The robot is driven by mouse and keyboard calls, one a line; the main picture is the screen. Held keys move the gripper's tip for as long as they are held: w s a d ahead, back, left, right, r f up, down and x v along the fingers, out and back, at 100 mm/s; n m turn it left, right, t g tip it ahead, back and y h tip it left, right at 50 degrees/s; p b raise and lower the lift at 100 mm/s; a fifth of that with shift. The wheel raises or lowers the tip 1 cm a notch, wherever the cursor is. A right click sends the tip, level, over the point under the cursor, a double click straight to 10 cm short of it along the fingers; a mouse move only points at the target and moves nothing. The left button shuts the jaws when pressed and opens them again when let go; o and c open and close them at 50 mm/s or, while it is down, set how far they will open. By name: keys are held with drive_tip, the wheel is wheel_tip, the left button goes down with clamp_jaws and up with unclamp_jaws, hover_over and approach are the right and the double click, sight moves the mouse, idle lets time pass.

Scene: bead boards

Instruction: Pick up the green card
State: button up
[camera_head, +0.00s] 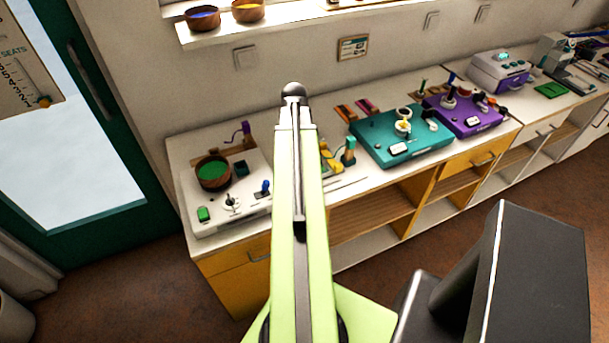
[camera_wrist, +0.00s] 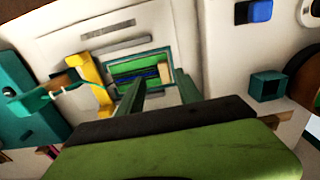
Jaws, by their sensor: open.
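The fingers cover part of the card's near edge. I cannot tell whether they touch it. In the head view my own arm hides this spot and the gripper.
A yellow piece (camera_wrist: 97,85) stands close left of the card, a teal box (camera_wrist: 266,86) to the right. The head view shows a white board with a brown bowl (camera_head: 213,173), a teal board (camera_head: 385,150), a purple board (camera_head: 465,117) and a flat green piece (camera_head: 551,90) far right.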

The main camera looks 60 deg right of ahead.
drive_tip(key=f+b, duration=0.3)
drive_tip(key=w+f+b, duration=0.1)
drive_tip(key=f+b, duration=0.1)
drive_tip(key=shift+f, duration=0.2)
drive_tip(key=shift+s+r, duration=0.1)
drive_tip(key=shift+r, duration=0.1)
clamp_jaws()
